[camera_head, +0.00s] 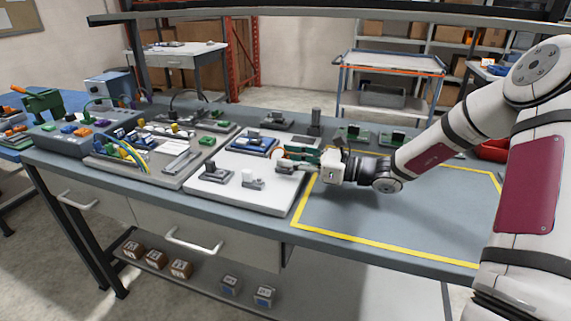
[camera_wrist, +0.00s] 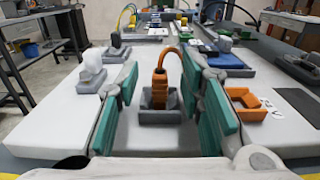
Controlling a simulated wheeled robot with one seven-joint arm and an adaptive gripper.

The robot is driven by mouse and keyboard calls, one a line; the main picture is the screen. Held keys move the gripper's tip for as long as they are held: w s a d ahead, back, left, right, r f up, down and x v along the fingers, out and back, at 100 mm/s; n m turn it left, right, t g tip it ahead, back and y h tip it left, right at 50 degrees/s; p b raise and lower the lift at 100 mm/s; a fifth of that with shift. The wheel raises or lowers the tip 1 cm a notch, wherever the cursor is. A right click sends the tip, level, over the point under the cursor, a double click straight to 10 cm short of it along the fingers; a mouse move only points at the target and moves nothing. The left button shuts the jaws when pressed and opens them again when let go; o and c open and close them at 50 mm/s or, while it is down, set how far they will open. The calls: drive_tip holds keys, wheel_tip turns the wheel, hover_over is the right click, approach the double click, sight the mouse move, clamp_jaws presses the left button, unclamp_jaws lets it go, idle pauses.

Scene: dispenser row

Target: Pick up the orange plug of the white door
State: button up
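The orange plug (camera_wrist: 160,92) stands upright in a small grey socket block (camera_wrist: 160,116), with an orange cable looping up from its top. The block sits on the white panel (camera_wrist: 50,122), also seen in the head view (camera_head: 235,197); I see no other white door. My gripper (camera_wrist: 160,72) is open, its two green fingers on either side of the plug with a visible gap at each side. In the head view my gripper (camera_head: 299,156) is low over the panel's right part, pointing left. The plug is largely hidden there.
A white piece in a grey holder (camera_wrist: 92,72) stands left of the plug. An orange open block (camera_wrist: 246,104) lies close to the right finger. Other fixtures, including a blue block (camera_head: 256,144), stand behind. The yellow-outlined table area (camera_head: 400,220) is clear in front.

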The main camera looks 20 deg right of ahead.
drive_tip(key=shift+c, duration=0.6)
clamp_jaws()
drive_tip(key=shift+r, duration=0.15)
drive_tip(key=shift+r, duration=0.6)
wheel_tip(320, 180, up, 2)
drive_tip(key=shift+r+p, duration=0.25)
drive_tip(key=shift+p, duration=0.2)
drive_tip(key=s+a+p, duration=0.1)
drive_tip(key=s+a, duration=0.1)
drive_tip(key=s, duration=0.5)
drive_tip(key=s+a+r+p, duration=0.1)
drive_tip(key=s+a, duration=0.1)
drive_tip(key=s, duration=0.6)
drive_tip(key=shift+s+a, duration=0.15)
drive_tip(key=shift+s, duration=0.1)
drive_tip(key=shift+a+r+p, duration=0.1)
drive_tip(key=shift+r+p, duration=1.1)
